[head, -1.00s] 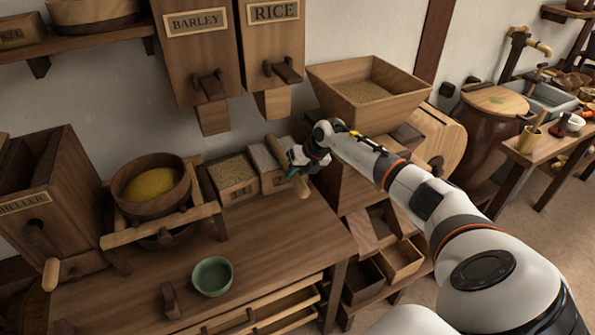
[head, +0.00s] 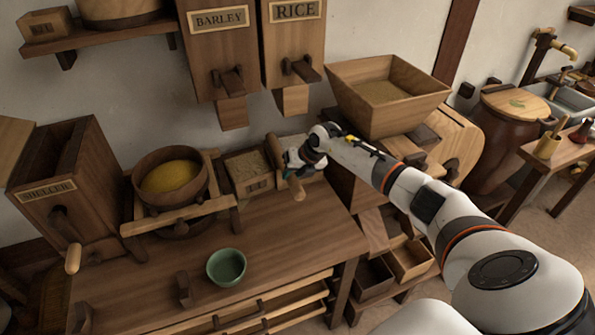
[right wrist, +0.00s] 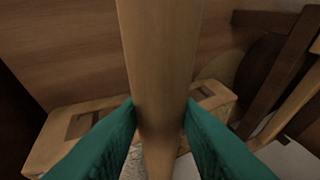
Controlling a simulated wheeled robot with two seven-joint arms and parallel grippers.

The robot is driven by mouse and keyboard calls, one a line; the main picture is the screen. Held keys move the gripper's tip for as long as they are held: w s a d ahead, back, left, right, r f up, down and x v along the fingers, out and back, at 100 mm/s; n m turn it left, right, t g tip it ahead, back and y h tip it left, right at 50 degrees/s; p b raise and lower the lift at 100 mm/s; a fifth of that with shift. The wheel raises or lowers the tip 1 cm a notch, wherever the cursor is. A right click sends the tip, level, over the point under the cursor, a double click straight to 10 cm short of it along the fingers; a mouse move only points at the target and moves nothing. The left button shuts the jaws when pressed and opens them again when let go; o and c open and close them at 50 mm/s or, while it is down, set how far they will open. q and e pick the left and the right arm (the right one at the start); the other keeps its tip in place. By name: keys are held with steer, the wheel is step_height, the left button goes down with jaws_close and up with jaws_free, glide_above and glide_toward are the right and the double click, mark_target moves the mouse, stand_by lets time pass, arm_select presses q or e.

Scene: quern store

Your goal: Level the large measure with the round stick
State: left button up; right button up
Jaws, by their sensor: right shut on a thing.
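My right gripper (head: 294,168) is shut on the round stick (head: 298,189), a pale wooden rod. In the right wrist view the stick (right wrist: 160,70) stands between the teal fingers (right wrist: 160,117). The stick is over or against a wooden measure (right wrist: 62,133) with slots in its sides; pale grain (right wrist: 133,165) shows under the stick. In the head view my gripper hides most of that measure. Another measure (head: 262,185) with brownish grain sits just left of the stick. I cannot tell by size which measure is the large one. My left gripper is out of view.
A sieve bowl with yellow grain (head: 170,176) stands on a frame at left, beside the sheller (head: 75,195). A green bowl (head: 226,266) sits at the bench (head: 290,235) front. Barley (head: 222,60) and rice (head: 292,40) bins hang above; a hopper (head: 350,105) stands right.

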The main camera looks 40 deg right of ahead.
steer(key=shift+d+r, duration=0.1)
steer(key=shift+r, duration=0.05)
steer(key=s+d+r+p, duration=0.1)
steer(key=d+r+p, duration=0.2)
steer(key=d+r, duration=0.2)
steer(key=shift+v, duration=0.8)
steer(key=shift+w, duration=0.1)
stand_by(0.4)
